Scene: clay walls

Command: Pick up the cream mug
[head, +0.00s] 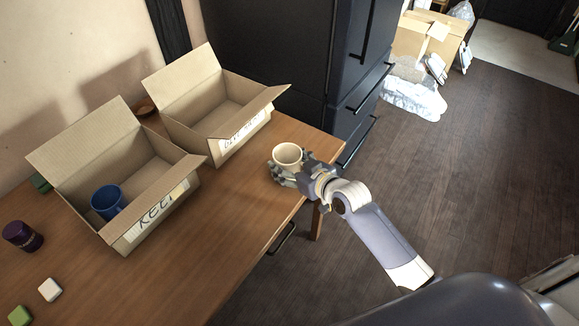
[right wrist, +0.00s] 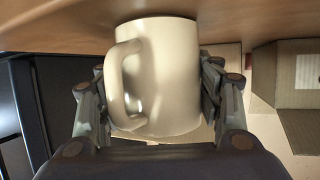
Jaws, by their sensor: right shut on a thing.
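The cream mug (head: 287,154) is near the right edge of the wooden table, upright, with its open top visible. In the right wrist view the cream mug (right wrist: 165,75) fills the middle, its handle toward the left. My right gripper (head: 285,174) is shut on the mug, with a finger on each side of it; it also shows in the right wrist view (right wrist: 158,95). I cannot tell whether the mug's base touches the table. My left gripper is not in view.
On the wooden table (head: 225,235) stand a box marked KEEP (head: 150,225) with a blue mug (head: 107,200) inside, and a second, empty-looking labelled box (head: 205,135). A purple jar (head: 22,236), a white block (head: 50,290) and a green block (head: 19,315) lie at left. A dark cabinet (head: 265,45) stands behind.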

